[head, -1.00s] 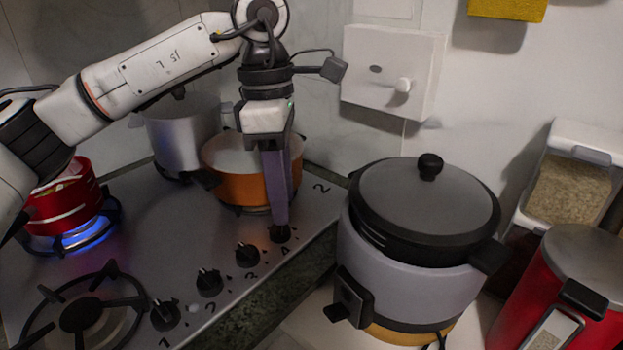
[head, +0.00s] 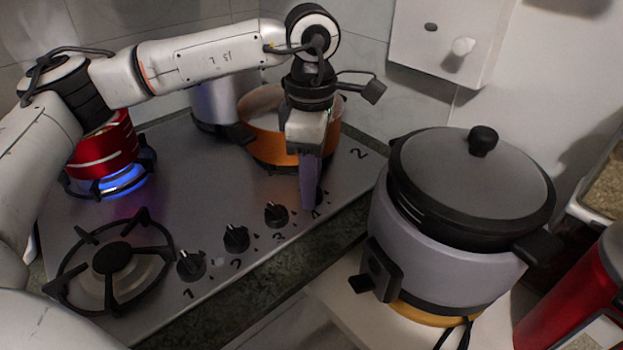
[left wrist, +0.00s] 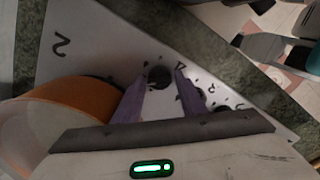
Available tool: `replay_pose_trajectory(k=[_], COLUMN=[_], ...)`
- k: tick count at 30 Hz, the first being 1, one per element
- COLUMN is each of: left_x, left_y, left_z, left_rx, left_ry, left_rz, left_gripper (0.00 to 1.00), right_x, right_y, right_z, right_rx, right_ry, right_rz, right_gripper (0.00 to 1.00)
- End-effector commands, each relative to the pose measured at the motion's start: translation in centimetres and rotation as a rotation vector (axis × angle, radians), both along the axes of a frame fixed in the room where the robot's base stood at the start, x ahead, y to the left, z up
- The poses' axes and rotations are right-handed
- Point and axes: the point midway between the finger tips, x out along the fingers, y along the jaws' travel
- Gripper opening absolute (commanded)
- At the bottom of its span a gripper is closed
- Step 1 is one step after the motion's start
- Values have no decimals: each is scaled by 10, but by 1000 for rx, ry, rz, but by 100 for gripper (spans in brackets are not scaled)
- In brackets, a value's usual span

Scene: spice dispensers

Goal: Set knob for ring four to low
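The knob labelled 4 sits at the right end of the knob row on the steel stovetop (head: 215,185). In the head view my left gripper (head: 311,203) points down over it and hides most of it. The left wrist view shows this black knob (left wrist: 158,77) between the two purple fingers of my left gripper (left wrist: 160,75). The fingers are apart, with a small gap visible beside the knob. The knob's pointer direction is too dark to read. Knob 3 (head: 276,214), knob 2 (head: 236,238) and knob 1 (head: 191,264) stand beside it. My right gripper is not in view.
A red pot (head: 104,148) stands over a lit blue flame. An orange pot (head: 265,140) is close behind my left gripper, with a silver pot (head: 210,105) beyond. A lidded cooker (head: 440,235) stands to the right. The front left burner (head: 112,258) is bare.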

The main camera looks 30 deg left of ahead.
Motion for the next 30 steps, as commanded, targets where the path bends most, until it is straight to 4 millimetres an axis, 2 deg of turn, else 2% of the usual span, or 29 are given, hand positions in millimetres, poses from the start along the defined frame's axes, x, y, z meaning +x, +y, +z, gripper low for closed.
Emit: replay_pose_trajectory(k=[6,12,22,30], left_x=[0,0,0,0], left_y=[0,0,0,0], left_z=[-1,0,-1,-1], left_rx=[0,0,0,-2], left_ry=[0,1,1,2], left_rz=[0,1,-49,-225], left_gripper=[38,7,7,7], right_x=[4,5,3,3], right_y=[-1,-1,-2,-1], right_z=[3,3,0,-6], right_rx=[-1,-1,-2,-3], right_ry=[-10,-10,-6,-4], right_rz=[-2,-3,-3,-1], right_gripper=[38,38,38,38])
